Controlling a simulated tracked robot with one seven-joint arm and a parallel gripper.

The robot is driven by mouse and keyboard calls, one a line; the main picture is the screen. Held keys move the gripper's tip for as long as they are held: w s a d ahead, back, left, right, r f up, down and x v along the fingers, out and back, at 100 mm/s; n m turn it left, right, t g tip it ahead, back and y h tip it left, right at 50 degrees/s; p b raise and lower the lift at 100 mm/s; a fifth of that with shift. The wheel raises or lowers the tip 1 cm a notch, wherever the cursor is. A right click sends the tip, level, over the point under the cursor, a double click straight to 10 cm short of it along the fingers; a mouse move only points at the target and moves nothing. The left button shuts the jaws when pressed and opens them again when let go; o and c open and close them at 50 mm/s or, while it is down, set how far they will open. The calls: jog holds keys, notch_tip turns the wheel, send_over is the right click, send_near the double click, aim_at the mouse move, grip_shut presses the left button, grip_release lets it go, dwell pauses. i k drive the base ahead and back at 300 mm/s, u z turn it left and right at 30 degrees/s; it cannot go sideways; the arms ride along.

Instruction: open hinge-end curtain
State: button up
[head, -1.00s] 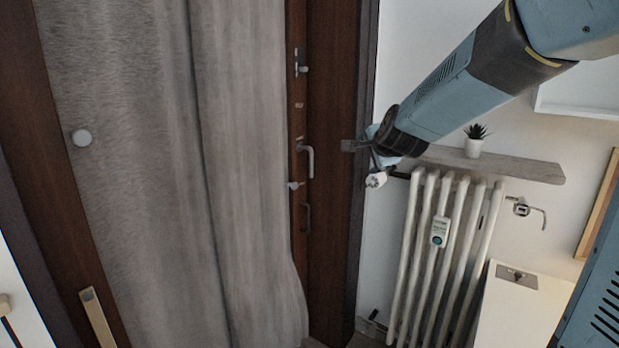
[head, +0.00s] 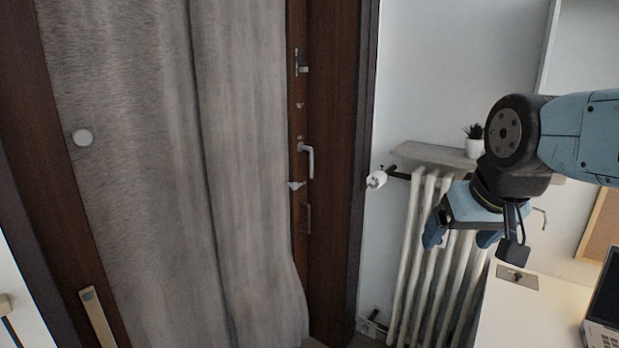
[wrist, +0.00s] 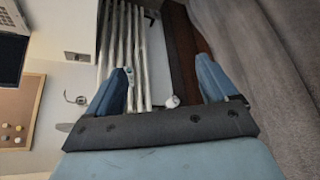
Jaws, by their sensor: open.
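A grey curtain (head: 150,170) hangs in two long panels over a dark wooden door (head: 335,180) in the head view. The door's lever handle (head: 308,160) and locks stand uncovered just right of the curtain's edge. My gripper (head: 462,240) is in front of the radiator, well right of the curtain and apart from it. In the wrist view its two blue fingers (wrist: 160,85) are spread wide with nothing between them, and the curtain (wrist: 270,70) fills the right side.
A white radiator (head: 410,270) stands right of the door, under a small shelf (head: 430,155) with a potted plant (head: 474,132). A white desk (head: 520,315) with a laptop (head: 606,310) is at lower right. A corkboard (wrist: 18,110) shows at the wrist view's left.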

aim_at(122, 72)
jog(key=u, duration=1.15)
jog(key=k, duration=0.65)
jog(key=u, duration=0.3)
jog(key=i, duration=0.5)
jog(key=z, duration=0.15)
